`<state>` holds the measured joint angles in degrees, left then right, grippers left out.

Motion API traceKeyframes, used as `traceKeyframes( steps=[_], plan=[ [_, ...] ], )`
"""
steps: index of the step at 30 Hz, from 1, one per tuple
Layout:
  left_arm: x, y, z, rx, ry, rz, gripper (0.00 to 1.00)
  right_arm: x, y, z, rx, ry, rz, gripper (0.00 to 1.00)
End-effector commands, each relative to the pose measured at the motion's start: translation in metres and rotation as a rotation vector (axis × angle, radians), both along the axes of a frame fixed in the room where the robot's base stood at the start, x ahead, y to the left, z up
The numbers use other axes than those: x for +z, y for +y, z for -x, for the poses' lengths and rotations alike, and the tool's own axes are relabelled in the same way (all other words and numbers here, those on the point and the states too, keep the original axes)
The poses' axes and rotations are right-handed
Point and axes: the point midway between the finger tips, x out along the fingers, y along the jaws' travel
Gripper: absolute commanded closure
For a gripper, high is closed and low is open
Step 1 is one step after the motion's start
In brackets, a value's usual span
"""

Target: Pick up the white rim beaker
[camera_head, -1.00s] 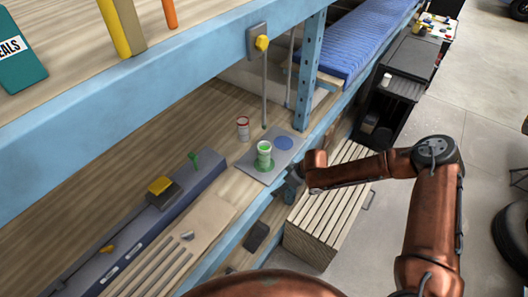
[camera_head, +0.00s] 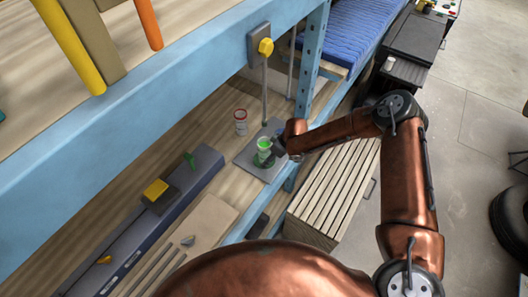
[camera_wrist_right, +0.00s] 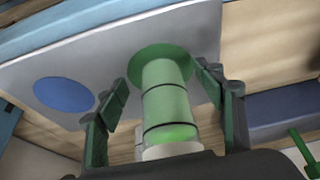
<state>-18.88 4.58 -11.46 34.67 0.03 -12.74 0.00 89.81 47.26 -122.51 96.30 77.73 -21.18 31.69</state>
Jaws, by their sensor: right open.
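The white rim beaker (camera_head: 264,146) holds green liquid and stands upright on a green disc on a grey plate (camera_head: 250,160). In the right wrist view the beaker (camera_wrist_right: 165,105) lies between the two dark green fingers of my right gripper (camera_wrist_right: 163,84), its pale rim nearest the camera. The fingers are open, one on each side, with a visible gap to the beaker. In the head view my right gripper (camera_head: 275,150) is at the beaker's right side, its fingers partly hidden. My left gripper is not in view.
A red-rimmed beaker (camera_head: 241,121) stands on the wooden shelf behind and left. A blue disc (camera_wrist_right: 63,94) marks the plate beside the green one. A blue upright post (camera_head: 308,65) and the upper shelf beam (camera_head: 150,85) are close by. A slatted crate (camera_head: 330,195) stands below.

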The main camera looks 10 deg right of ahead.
Motion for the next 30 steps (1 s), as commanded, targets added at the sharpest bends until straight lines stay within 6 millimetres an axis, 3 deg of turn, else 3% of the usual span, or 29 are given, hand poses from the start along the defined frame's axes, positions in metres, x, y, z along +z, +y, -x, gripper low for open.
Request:
traceKeyframes(
  steps=[9, 12, 23, 30],
  plan=[
    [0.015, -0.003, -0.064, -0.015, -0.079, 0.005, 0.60, 0.001, 0.030, -0.029, 0.001, 0.000, 0.002, 0.37],
    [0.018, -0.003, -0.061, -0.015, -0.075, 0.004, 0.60, -0.001, 0.038, -0.037, 0.002, 0.001, 0.001, 0.37],
    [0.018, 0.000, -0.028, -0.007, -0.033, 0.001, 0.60, -0.013, 0.038, -0.038, 0.000, 0.001, 0.000, 0.37],
    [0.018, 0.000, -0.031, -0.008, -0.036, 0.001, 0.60, -0.012, 0.038, -0.038, 0.000, 0.001, 0.000, 0.52]
  ],
)
